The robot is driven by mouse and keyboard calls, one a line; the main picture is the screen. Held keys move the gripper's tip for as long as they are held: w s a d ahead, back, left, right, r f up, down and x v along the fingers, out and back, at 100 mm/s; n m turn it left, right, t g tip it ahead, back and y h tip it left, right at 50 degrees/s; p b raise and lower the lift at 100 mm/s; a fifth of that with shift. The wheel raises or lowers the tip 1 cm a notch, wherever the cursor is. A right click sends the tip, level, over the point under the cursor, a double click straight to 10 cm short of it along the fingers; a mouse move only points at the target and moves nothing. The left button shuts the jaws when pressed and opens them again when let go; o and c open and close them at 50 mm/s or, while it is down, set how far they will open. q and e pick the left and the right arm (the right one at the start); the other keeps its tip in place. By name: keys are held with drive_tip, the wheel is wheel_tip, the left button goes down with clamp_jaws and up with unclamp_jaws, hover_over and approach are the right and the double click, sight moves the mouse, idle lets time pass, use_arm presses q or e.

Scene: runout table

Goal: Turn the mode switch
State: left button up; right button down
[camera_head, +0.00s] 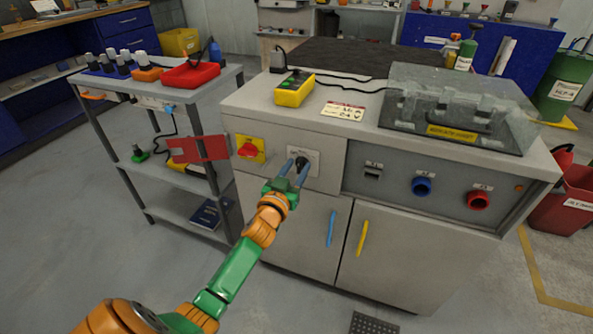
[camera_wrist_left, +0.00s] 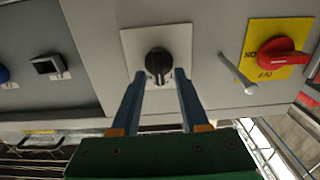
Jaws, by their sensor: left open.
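The mode switch is a black rotary knob (camera_wrist_left: 158,62) on a pale square plate (camera_wrist_left: 135,42). In the head view the knob (camera_head: 302,161) sits on the cabinet's upper front panel, right of the red-and-yellow switch. My left gripper (camera_wrist_left: 160,75) is open, its two blue fingers pointing at the panel. In the wrist view the fingertips lie either side of the knob's lower part; I cannot tell whether they touch it. In the head view the left gripper (camera_head: 295,168) partly covers the plate. My right gripper is not in view.
A red rotary switch on a yellow plate (camera_head: 250,149) is left of the knob, with a pale lever (camera_wrist_left: 238,75) between them. Blue (camera_head: 422,186) and red (camera_head: 478,200) sockets are to the right. A grey shelf cart (camera_head: 150,195) stands left of the cabinet.

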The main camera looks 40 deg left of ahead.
use_arm(q)
clamp_jaws()
drive_tip(key=m, duration=0.4)
drive_tip(key=shift+d+m, duration=0.25)
drive_tip(key=shift+m, duration=0.05)
drive_tip(key=shift+d+f+m, duration=0.1)
drive_tip(key=shift+f+m, duration=0.05)
drive_tip(key=shift+m, duration=0.85)
drive_tip(key=shift+d+f+m, duration=0.1)
drive_tip(key=shift+m, duration=1.2)
unclamp_jaws()
